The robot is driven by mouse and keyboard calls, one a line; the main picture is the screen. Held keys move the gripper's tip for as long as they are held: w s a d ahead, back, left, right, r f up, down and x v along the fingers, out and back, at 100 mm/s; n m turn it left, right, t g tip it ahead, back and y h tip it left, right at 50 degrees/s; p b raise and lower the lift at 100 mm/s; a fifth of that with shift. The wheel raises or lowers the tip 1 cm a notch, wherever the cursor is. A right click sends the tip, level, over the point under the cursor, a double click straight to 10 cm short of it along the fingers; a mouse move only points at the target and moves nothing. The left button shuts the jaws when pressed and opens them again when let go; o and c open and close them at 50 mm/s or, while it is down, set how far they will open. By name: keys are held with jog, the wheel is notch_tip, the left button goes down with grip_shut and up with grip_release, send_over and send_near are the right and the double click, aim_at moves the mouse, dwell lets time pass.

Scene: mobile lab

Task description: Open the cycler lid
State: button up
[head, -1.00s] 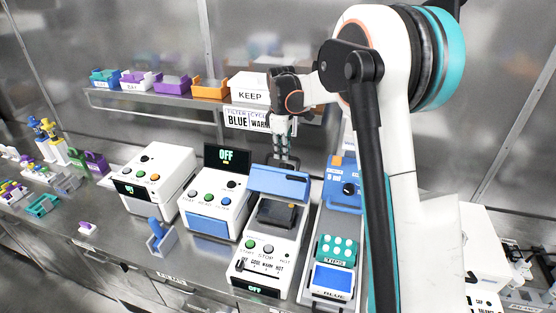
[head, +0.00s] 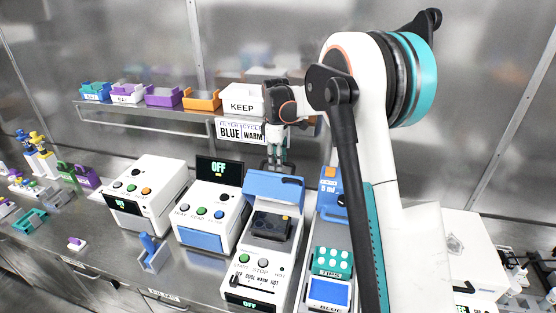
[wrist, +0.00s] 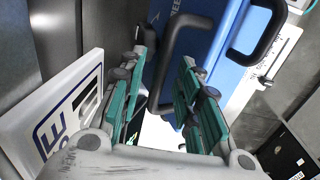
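The cycler (head: 262,262) is a white unit with a dial strip and a display reading OFF. Its blue lid (head: 273,187) stands raised at the back, with the dark block (head: 271,226) below it uncovered. My gripper (head: 275,164) points down just behind the lid's upper edge. In the wrist view my gripper (wrist: 160,98) has its green-padded fingers apart. The blue lid (wrist: 205,45) fills the upper middle there. A black handle (wrist: 163,62) on it reaches into the gap between the fingers; I cannot tell whether it touches either finger.
A shelf behind holds coloured trays and a white KEEP box (head: 241,101). A BLUE/WARM sign (head: 241,131) hangs close to my gripper. Other white devices (head: 212,209) stand to the left. A unit with a teal block (head: 333,262) stands close on the right.

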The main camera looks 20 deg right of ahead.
jog(key=shift+r, duration=0.15)
notch_tip(320, 180, up, 12)
jog(key=shift+s+a, duration=0.2)
jog(key=shift+s, duration=0.15)
dwell(0.3)
